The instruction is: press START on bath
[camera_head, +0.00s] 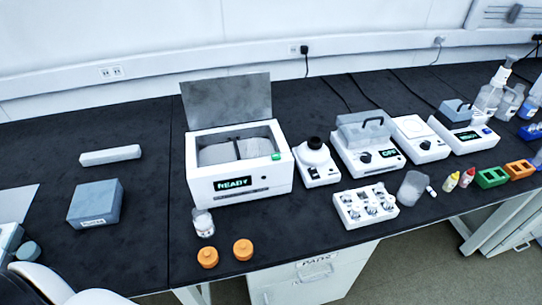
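The bath (238,197) is a white box on the black bench, left of the middle of the view. Its grey lid (227,101) stands open at the back, and the inside shows two compartments. The front display (233,183) reads READY in green. A green button (276,156) sits at the upper right of the bath's front; its label is too small to read. Neither gripper shows. A white rounded part at the bottom left edge seems to be my own arm, far from the bath.
A small glass jar (203,222) and two orange caps (207,257) (243,250) stand in front of the bath. A small white device (318,171) is close on its right. A blue-grey box (96,204) stands left, with clear bench between.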

